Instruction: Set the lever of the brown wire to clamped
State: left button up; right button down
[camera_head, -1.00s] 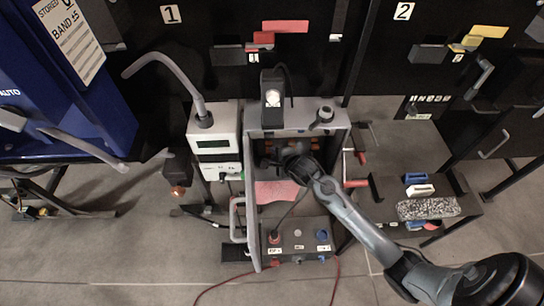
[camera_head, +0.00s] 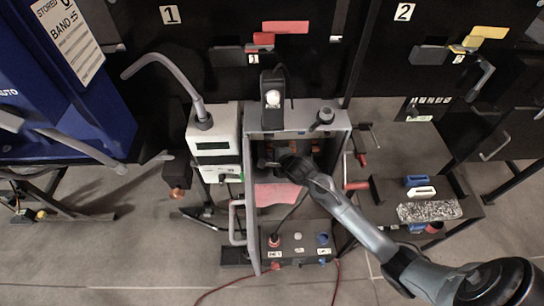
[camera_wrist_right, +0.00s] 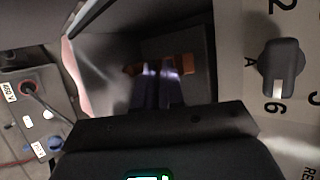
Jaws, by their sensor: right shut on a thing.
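My right gripper (camera_head: 268,160) reaches into the open grey housing (camera_head: 252,215). In the right wrist view its two dark fingers (camera_wrist_right: 158,72) are close together, at an orange lever-type part (camera_wrist_right: 186,64) on the dark inner wall. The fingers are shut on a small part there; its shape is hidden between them. Orange parts (camera_head: 318,149) also show inside the housing in the head view. I cannot make out the brown wire or its lever's position; the gripper and shadow cover that area. My left gripper is not in view.
A black knob (camera_wrist_right: 283,68) on the housing's pale panel is right of the gripper. A dark box (camera_head: 297,238) with red and blue plugs stands below the opening, near a pink sheet (camera_head: 278,194). A white meter (camera_head: 213,146) stands left. A shelf (camera_head: 395,185) is at right.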

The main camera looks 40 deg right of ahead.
jog(key=f+t, duration=0.1)
jog(key=t, duration=0.1)
jog(key=f+n+t+h+b, duration=0.1)
jog(key=t, duration=0.1)
jog(key=f+t+h+b, duration=0.1)
jog(key=f, duration=0.1)
jog(key=shift+w+d+n+t, duration=0.25)
jog(key=shift+w+n+t, duration=0.15)
jog(key=shift+w+d+n+t+h+b, duration=0.15)
jog(key=shift+n+t+h+b, duration=0.25)
jog(key=shift+b, duration=0.7)
